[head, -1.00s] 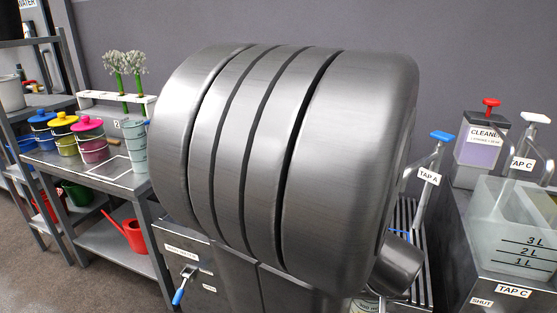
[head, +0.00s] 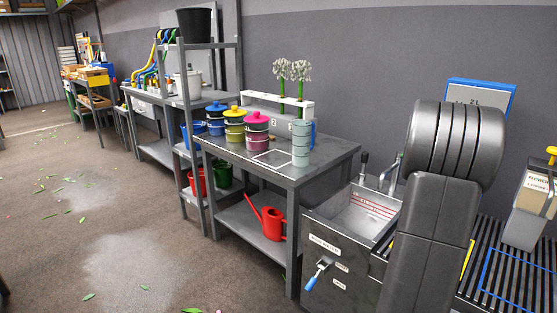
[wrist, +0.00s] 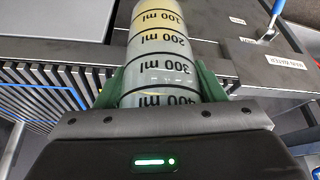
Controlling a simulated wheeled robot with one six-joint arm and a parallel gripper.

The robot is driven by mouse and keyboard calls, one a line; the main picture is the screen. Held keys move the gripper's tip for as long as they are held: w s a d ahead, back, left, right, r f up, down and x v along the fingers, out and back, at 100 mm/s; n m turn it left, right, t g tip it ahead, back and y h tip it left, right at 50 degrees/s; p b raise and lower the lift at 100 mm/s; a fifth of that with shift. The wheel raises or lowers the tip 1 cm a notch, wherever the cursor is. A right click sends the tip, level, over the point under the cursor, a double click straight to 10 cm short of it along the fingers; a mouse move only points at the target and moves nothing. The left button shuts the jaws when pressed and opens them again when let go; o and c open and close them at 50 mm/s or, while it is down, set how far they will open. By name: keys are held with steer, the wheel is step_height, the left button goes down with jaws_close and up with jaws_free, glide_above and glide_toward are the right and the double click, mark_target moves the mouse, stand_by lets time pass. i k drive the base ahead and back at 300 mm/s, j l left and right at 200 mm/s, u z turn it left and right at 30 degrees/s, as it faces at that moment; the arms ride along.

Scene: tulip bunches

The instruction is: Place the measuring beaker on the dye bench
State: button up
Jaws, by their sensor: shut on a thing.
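The measuring beaker (wrist: 161,66) is a clear cylinder with black marks from 100 to 400 ml, upside down in the wrist view. Its 100 ml part looks yellowish. My gripper (wrist: 160,90) is shut on it, with a green finger on each side. In the head view my own arm hides gripper and beaker. The dye bench (head: 325,163) is the grey table left of my arm. On it are pots with blue (head: 216,107), yellow (head: 235,112) and pink lids (head: 257,117), a pale green stacked vessel (head: 301,145) and a bare white-outlined square (head: 271,158).
A white rack (head: 263,100) with white-topped flowers stands at the bench's back. A sink (head: 362,214) with a blue-handled valve (head: 316,273) lies between bench and my arm. A red watering can (head: 272,222) sits on the lower shelf. The floor at left is open, with scattered leaves.

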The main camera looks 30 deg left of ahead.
mark_target(276, 158)
steer(key=i+j, duration=0.1)
steer(key=j, duration=0.6)
steer(key=i+j, duration=0.1)
steer(key=j, duration=0.55)
steer(key=i+j, duration=0.1)
steer(key=j, duration=0.6)
steer(key=i+j, duration=0.1)
steer(key=j, duration=0.6)
steer(key=i+j, duration=0.1)
steer(key=j, duration=0.55)
steer(key=i+j, duration=0.1)
steer(key=j, duration=0.6)
steer(key=z, duration=0.05)
